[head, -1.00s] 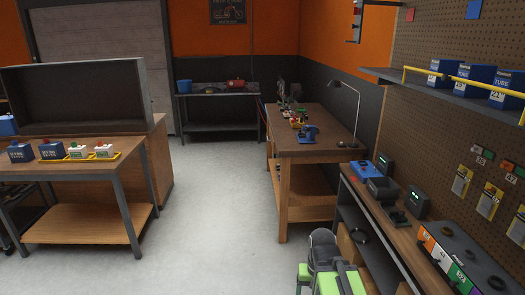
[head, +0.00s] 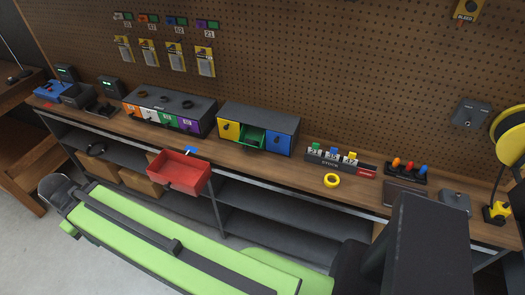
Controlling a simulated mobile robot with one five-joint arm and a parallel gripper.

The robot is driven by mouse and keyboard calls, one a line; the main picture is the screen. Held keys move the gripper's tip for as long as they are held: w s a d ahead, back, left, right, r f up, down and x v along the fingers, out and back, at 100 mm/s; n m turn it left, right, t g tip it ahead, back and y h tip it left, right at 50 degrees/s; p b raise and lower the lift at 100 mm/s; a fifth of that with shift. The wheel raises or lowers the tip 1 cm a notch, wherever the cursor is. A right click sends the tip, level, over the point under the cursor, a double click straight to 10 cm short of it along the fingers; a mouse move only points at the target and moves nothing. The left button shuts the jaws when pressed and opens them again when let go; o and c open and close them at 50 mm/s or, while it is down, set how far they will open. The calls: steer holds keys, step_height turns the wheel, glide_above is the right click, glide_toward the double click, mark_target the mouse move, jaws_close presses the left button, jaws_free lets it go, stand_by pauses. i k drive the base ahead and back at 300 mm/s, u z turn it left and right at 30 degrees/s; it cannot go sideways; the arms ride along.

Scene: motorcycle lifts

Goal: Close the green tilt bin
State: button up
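The green tilt bin (head: 252,139) is the middle bin of a dark cabinet (head: 262,119) on the workbench. It is tipped out at the front, with its open top showing. The yellow bin (head: 229,131) on its left and the blue bin (head: 272,141) on its right look shut.
A red open tray (head: 180,171) juts out at the bench's front edge, left of the cabinet. A drawer box (head: 168,112) stands farther left. A yellow tape roll (head: 332,181) and a socket rack (head: 340,159) lie to the right. Bench top before the green bin looks clear.

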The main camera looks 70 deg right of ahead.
mark_target(251, 132)
steer(key=u, duration=0.35)
steer(key=k, duration=0.15)
steer(key=z, duration=2.35)
steer(key=k, duration=0.45)
steer(key=u, duration=0.1)
